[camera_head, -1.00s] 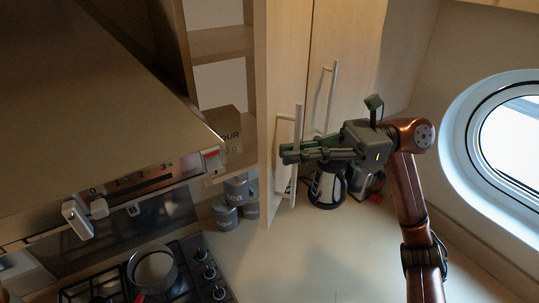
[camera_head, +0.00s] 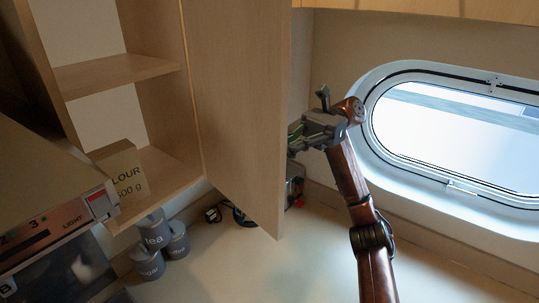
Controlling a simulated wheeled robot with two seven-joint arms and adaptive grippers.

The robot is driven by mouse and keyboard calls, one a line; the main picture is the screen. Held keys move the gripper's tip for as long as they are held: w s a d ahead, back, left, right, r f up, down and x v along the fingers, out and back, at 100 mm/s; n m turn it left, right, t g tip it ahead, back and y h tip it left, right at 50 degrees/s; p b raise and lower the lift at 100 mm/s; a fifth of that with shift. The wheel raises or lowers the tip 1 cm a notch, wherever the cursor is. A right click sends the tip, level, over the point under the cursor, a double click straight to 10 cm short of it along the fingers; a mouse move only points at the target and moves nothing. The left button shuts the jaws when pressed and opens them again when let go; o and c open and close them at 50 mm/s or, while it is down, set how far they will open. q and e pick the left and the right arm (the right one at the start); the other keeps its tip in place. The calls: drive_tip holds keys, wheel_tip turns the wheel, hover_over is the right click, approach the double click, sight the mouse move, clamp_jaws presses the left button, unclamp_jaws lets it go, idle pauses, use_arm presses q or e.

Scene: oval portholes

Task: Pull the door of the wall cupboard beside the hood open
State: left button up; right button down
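The pale wooden door (camera_head: 240,95) of the wall cupboard beside the hood stands wide open, and its inner face shows. The open cupboard (camera_head: 158,110) has shelves, with a flour box (camera_head: 122,175) on the lower one. My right gripper (camera_head: 297,138) is at the far side of the door's free edge, and the door hides its fingertips. The handle is also hidden behind the door, so I cannot tell whether the gripper touches it. My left gripper is not in view.
The hood (camera_head: 45,190) is at the lower left. Several grey canisters (camera_head: 155,240) stand on the counter (camera_head: 230,270) below the cupboard. An oval porthole (camera_head: 455,140) is in the wall at right, beside my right arm.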

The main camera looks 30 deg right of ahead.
drive_tip(key=shift+w+d, duration=0.1)
drive_tip(key=shift+d, duration=0.15)
drive_tip(key=c, duration=2.3)
unclamp_jaws()
drive_tip(key=shift+c, duration=0.2)
drive_tip(key=v, duration=1.2)
drive_tip(key=shift+d, duration=0.1)
